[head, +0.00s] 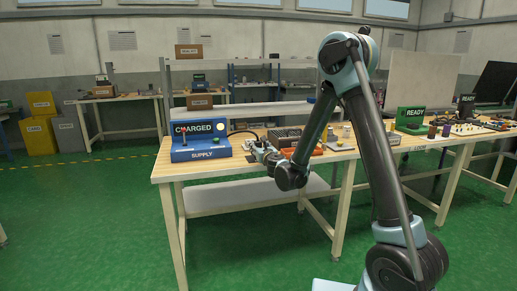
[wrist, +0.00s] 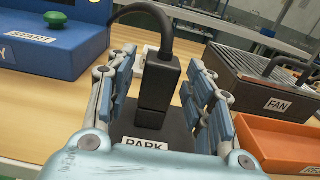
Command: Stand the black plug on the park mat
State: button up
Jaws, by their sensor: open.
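The black plug (wrist: 158,88) stands upright on the dark park mat (wrist: 124,131) in the wrist view, with its label "PARK" partly cut off by my gripper. A thick black cable (wrist: 150,12) arches from the plug's top to the left. My gripper (wrist: 160,72) is open, with one finger on each side of the plug and visible gaps between. In the head view my gripper (head: 264,151) is low over the table's left part; the plug is too small to make out there.
The blue supply box (head: 200,141) with its "CHARGED" sign stands left of my gripper; its green START button (wrist: 54,18) shows in the wrist view. To the right are the fan box (wrist: 275,80) and an orange tray (wrist: 285,135). Bare wood lies left of the mat.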

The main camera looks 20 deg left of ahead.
jog(key=v, duration=1)
jog(key=w+d+r+m+h, duration=0.2)
jog(key=d+m+h, duration=0.45)
jog(key=d, duration=0.65)
jog(key=w+d+r+m+h, duration=0.1)
jog(key=d+r+m+h, duration=0.15)
jog(key=d+m, duration=0.9)
jog(key=s+d+f+m+g+h, duration=0.2)
jog(key=s+d+m+g+h, duration=0.15)
jog(key=d, duration=0.75)
jog(key=s+d+f+m+g, duration=0.5)
jog(key=s+d+m, duration=0.6)
jog(key=s, duration=0.3)
jog(key=s+f+m+g+y, duration=0.1)
jog(key=s+f+m+g, duration=0.1)
jog(key=s+m, duration=0.3)
jog(key=s+f+m+g+y, duration=0.2)
jog(key=s+f+m, duration=0.2)
jog(key=s, duration=0.8)
jog(key=shift+s+a+m, duration=0.3)
jog(key=shift+m, duration=0.05)
